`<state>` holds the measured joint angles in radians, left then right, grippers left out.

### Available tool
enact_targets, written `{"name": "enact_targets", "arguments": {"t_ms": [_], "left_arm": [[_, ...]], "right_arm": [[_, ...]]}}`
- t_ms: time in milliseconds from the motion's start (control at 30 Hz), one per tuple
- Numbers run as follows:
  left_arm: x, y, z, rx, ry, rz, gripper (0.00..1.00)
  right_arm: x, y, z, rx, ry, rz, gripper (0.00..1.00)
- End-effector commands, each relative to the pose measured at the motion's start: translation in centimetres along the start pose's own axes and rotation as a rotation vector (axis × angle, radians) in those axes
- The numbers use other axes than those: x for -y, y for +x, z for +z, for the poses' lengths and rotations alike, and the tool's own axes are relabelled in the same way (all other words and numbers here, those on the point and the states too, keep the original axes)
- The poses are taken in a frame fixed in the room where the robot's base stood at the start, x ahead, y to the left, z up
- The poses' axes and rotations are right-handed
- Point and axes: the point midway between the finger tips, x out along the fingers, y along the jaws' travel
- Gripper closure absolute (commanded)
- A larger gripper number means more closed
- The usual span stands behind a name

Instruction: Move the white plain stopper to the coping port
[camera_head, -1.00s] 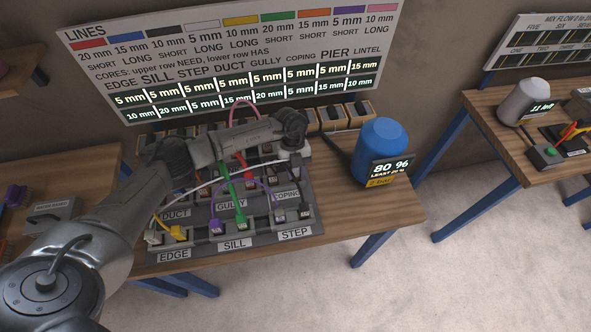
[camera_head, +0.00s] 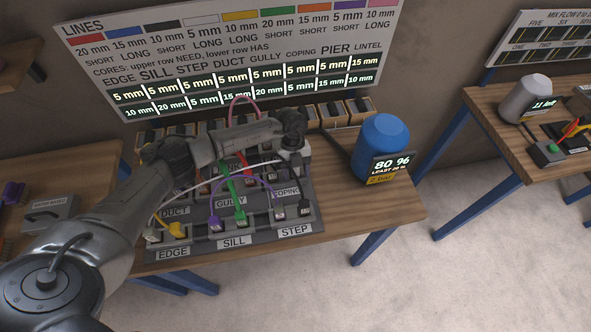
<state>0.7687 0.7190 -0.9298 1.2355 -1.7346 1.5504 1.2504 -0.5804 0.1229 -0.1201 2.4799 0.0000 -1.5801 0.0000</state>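The white line (camera_head: 225,168) arches across the board from its left end above the EDGE label toward my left gripper. My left gripper (camera_head: 293,157) points down at the right rear of the board, behind the COPING label (camera_head: 287,190). Its fingertips are small and partly hidden, so I cannot tell whether they are shut on the white line's stopper. The coping port is hard to make out beside the gripper. A grey plug (camera_head: 272,173) stands just left of it. My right gripper is not in view.
Green (camera_head: 230,180), purple (camera_head: 243,182), yellow (camera_head: 175,230) and pink (camera_head: 243,100) lines cross the crowded board. A blue container (camera_head: 382,142) stands to the right. A row of small wooden boxes (camera_head: 333,117) lines the back. The front right tabletop (camera_head: 370,212) is clear.

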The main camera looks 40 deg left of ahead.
Motion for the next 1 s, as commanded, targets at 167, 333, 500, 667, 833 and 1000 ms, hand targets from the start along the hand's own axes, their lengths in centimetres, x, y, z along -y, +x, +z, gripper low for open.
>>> {"name": "enact_targets", "arguments": {"t_ms": [167,333,500,667,833,1000], "left_arm": [[0.0,0.0,0.0,0.000,0.000,0.000,0.41],[0.0,-0.7,0.1,0.002,0.000,-0.001,0.41],[0.0,-3.3,0.0,0.002,0.000,-0.003,0.41],[0.1,-6.7,0.1,0.003,-0.001,-0.004,0.41],[0.0,-9.8,0.0,0.002,-0.001,-0.002,0.41],[0.0,-12.1,0.0,0.002,0.000,-0.002,0.41]], "right_arm": [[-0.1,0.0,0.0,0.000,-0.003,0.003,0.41],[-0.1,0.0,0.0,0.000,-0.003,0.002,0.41],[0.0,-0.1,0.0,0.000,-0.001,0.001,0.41],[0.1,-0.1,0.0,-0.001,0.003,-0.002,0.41],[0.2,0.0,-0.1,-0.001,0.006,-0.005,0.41],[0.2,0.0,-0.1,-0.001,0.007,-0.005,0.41]]}}
